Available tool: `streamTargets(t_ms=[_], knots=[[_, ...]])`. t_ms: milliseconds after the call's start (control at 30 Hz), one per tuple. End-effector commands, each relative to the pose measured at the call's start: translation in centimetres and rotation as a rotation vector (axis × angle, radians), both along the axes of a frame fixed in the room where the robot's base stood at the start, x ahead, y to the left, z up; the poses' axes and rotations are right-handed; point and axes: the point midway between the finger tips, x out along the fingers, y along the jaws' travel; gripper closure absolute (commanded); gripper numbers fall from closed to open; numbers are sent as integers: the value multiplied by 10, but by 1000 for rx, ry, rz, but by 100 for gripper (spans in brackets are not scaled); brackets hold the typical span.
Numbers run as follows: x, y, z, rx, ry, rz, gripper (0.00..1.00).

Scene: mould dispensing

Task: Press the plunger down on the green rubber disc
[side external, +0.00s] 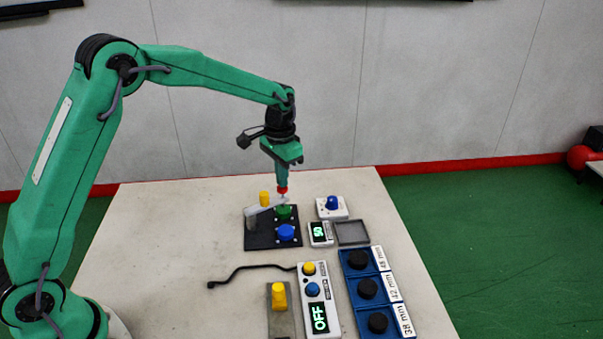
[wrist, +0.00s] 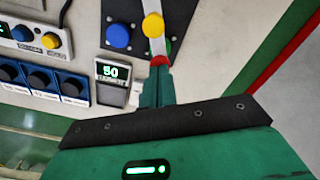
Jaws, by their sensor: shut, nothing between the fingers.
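The green rubber disc (side external: 284,212) sits on a black base plate (side external: 262,240), behind a blue round knob (side external: 286,232). A pale bar (side external: 266,204) and an upright yellow piece (side external: 265,198) stand at its left. I cannot tell which part is the plunger. In the wrist view my gripper (wrist: 160,62) lies over the pale bar's near end, beside the yellow piece (wrist: 153,25) and blue knob (wrist: 118,36). The green disc is mostly hidden there.
A display reading 50 (side external: 320,233), a white box with a blue knob (side external: 332,210) and a grey tray (side external: 352,233) stand right. A blue rack (side external: 350,272) holds black discs. The table's left is clear.

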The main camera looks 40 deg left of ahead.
Motion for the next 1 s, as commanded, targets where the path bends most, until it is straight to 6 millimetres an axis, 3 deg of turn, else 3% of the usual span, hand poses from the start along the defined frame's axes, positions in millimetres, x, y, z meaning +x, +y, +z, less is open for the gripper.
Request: streamTargets(t_ms=[1000], knots=[[-1, 0, -15, 1, 2, 0, 100]])
